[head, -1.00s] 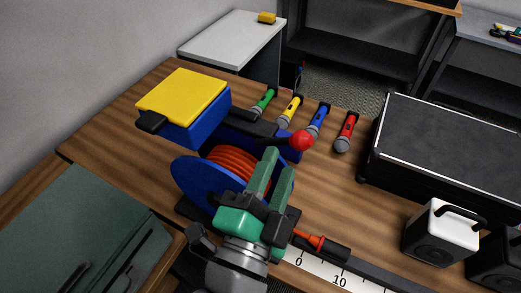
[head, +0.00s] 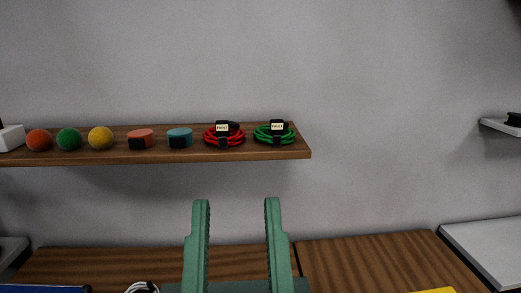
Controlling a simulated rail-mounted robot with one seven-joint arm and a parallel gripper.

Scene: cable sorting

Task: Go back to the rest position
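My gripper (head: 237,222) is in the lower middle of the head view, with its two green fingers pointing up. The fingers stand well apart, and nothing shows between them but the grey wall and the table behind. It is in front of and below the wall shelf (head: 100,158). The lower part of the gripper is cut off by the frame's bottom edge.
The shelf holds a red cable coil (head: 224,137), a green cable coil (head: 275,135), coloured balls and two round tape-like items. Below are wooden table tops (head: 370,262), a white cable (head: 142,287) and a yellow thing (head: 437,291). A pale table (head: 490,245) stands at right.

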